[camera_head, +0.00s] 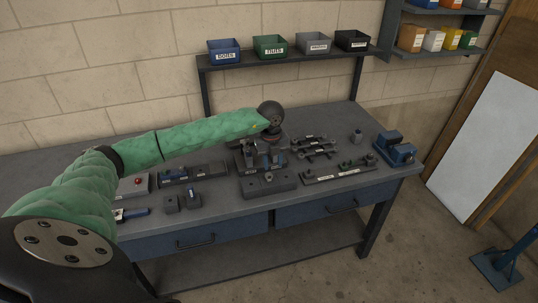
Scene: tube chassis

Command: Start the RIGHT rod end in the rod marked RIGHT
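My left arm in its green sleeve reaches across the bench to a dark wrist. My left gripper (267,154) points down over a dark fixture block (268,184) with blue parts at the middle of the bench. Its fingers are too small and overlapped to tell whether they are open or hold anything. Several dark rod-like parts (316,147) lie on a rack right of the gripper, with small white labels too small to read. I cannot pick out the RIGHT rod or the RIGHT rod end. My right gripper does not show.
A blue vise (395,148) stands at the bench's right end, with a small grey cylinder (356,136) nearby. A tray strip (340,171) lies at the front right. Labelled bins (270,47) line the shelf behind.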

